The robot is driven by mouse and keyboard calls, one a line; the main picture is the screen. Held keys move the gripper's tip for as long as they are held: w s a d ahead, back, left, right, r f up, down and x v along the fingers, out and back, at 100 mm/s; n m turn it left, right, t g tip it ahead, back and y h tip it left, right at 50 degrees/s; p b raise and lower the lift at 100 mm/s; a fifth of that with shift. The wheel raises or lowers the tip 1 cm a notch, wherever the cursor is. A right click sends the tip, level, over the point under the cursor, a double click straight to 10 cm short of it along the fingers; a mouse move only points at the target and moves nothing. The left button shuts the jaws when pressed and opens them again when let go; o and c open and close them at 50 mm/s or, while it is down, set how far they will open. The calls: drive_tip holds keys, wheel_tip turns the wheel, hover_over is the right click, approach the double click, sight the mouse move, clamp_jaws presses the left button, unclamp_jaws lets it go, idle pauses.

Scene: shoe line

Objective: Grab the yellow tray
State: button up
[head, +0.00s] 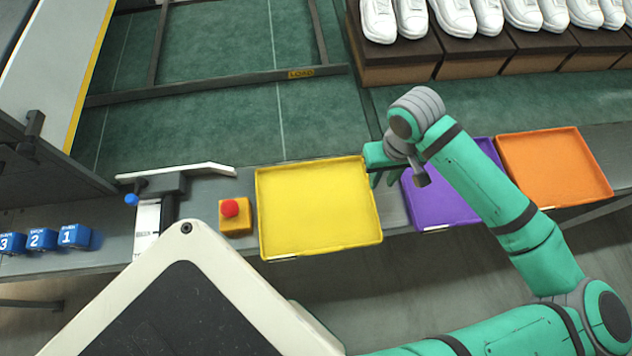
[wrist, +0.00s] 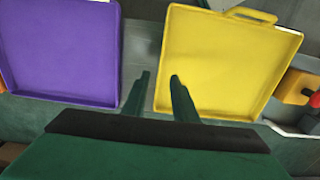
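The yellow tray (head: 315,208) lies flat on the grey bench, left of my arm in the head view. It is shallow, with raised rims, and looks empty. The wrist view shows the tray (wrist: 225,65) at upper right, with a handle loop on its top edge. My gripper (head: 377,178) is by the tray's right edge in the head view. In the wrist view the two fingers (wrist: 160,78) are apart with nothing between them. One finger overlaps the tray's lower left part in the picture; I cannot tell whether it touches the tray.
A purple tray (head: 440,203) and an orange tray (head: 555,168) lie to the right. A yellow box with a red button (head: 230,208) stands close left of the yellow tray. Blue numbered blocks (head: 42,238) sit at far left. White shoes (head: 455,18) stand on boxes behind.

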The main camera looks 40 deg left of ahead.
hover_over(372, 196)
wheel_tip(372, 196, down, 5)
drive_tip(key=shift+d+f, duration=0.1)
drive_tip(key=shift+f, duration=2.75)
clamp_jaws()
